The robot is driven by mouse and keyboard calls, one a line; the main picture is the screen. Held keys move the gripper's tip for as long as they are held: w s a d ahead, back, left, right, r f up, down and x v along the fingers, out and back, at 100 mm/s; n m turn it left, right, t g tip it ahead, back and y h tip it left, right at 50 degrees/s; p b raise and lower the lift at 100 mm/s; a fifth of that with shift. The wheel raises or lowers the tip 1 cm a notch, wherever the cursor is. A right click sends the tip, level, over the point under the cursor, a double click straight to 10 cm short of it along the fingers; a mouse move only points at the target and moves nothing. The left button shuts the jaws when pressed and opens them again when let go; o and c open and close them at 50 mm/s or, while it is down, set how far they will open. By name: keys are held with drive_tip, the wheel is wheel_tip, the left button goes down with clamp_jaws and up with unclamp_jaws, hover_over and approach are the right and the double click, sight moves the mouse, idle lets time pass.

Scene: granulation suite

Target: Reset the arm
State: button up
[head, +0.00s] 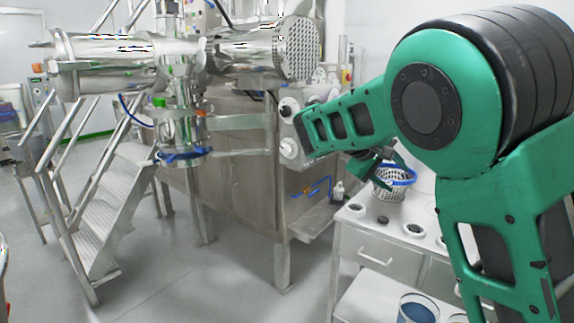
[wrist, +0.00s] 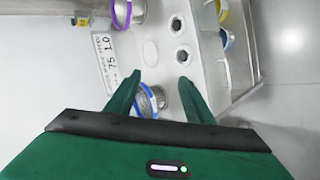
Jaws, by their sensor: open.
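My arm is green and black and reaches from the right side of the head view towards the white cart. My gripper (wrist: 160,84) shows in the wrist view with its two green fingers apart. It is open, and nothing is seen clamped between the fingers. A blue-rimmed container (wrist: 147,101) shows between and beyond the fingers, partly hidden by the left finger and the gripper body. In the head view, a white basket with a blue rim (head: 393,184) stands on the cart, below and beside the end of my arm. The fingertips are hard to make out there.
The white cart (head: 375,231) has round openings in its top and a drawer. A blue-filled container (head: 417,308) stands low on it. Purple-ringed (wrist: 122,12) and yellow-ringed (wrist: 222,12) containers show in the wrist view. A steel machine (head: 235,150) and stairs (head: 110,205) stand left; floor between is clear.

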drive_tip(key=s+d+f+m+g+y, duration=0.2)
drive_tip(key=s+d+f+m, duration=0.15)
drive_tip(key=s+d, duration=0.45)
drive_tip(key=s+d+f+m+g+y, duration=0.2)
drive_tip(key=s+d+f+y, duration=0.15)
drive_tip(key=s+d, duration=0.5)
drive_tip(key=s+a+f+m+y, duration=0.2)
drive_tip(key=s+f, duration=0.1)
drive_tip(key=s, duration=1)
drive_tip(key=s+a+f+m+y, duration=0.2)
drive_tip(key=s+f+m, duration=0.1)
drive_tip(key=s, duration=1)
drive_tip(key=shift+s+a+g, duration=0.15)
drive_tip(key=shift+a+g, duration=0.05)
drive_tip(key=shift+g, duration=0.2)
drive_tip(key=shift+w+f, duration=0.3)
drive_tip(key=shift+w, duration=0.35)
drive_tip(key=shift+s, duration=0.1)
